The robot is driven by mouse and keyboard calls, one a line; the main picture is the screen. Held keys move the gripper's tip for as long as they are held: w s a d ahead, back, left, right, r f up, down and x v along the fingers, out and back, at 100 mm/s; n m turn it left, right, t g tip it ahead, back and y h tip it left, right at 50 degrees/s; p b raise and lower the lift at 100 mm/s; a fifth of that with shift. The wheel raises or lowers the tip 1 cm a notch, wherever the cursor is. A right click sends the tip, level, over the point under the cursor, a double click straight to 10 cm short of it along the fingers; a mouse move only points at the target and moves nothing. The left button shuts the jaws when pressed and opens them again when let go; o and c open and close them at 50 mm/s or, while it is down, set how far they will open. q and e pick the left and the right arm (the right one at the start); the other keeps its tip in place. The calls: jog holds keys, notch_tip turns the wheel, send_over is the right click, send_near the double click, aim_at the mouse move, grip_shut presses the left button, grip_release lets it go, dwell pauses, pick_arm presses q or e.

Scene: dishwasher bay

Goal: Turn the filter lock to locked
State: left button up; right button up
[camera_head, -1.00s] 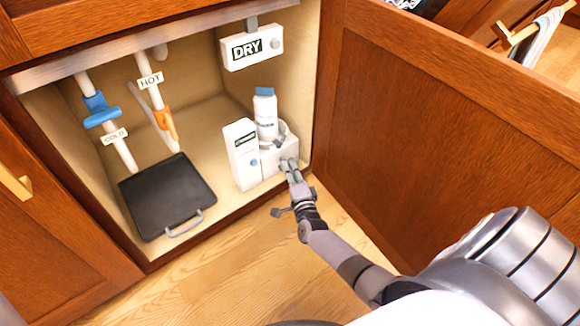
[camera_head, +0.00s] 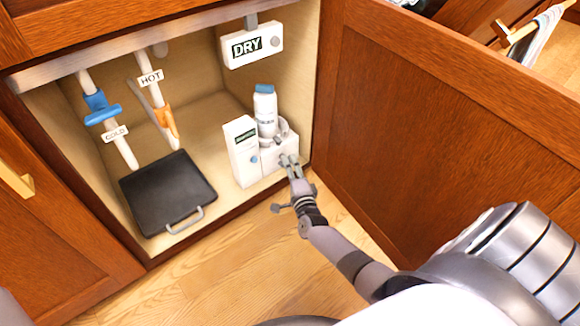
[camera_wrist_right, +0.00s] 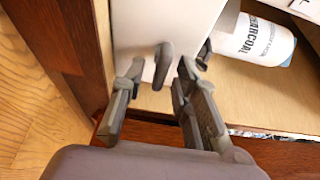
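The white filter housing (camera_head: 279,160) stands on the cabinet floor at the right, with a white, blue-capped cartridge (camera_head: 265,105) upright in it. A grey ring (camera_head: 282,131) partly circles the cartridge's lower part. My right gripper (camera_head: 290,160) is at the housing's lower front. In the right wrist view, my right gripper (camera_wrist_right: 158,85) is open, with its fingers apart on either side of a grey lever (camera_wrist_right: 163,62) on the white housing face (camera_wrist_right: 150,25). I cannot tell whether they touch it. The lock's marking cannot be read. My left gripper is not in view.
A white box with a blue button (camera_head: 241,150) stands just left of the housing. A black tray (camera_head: 168,192) lies further left, below the COLD and HOT pipes. The DRY unit (camera_head: 252,46) hangs above. The open cabinet door (camera_head: 440,130) bounds the right side.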

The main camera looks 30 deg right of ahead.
jog(key=v, duration=0.7)
jog(key=shift+s, duration=0.2)
jog(key=shift+r, duration=0.1)
dwell(0.4)
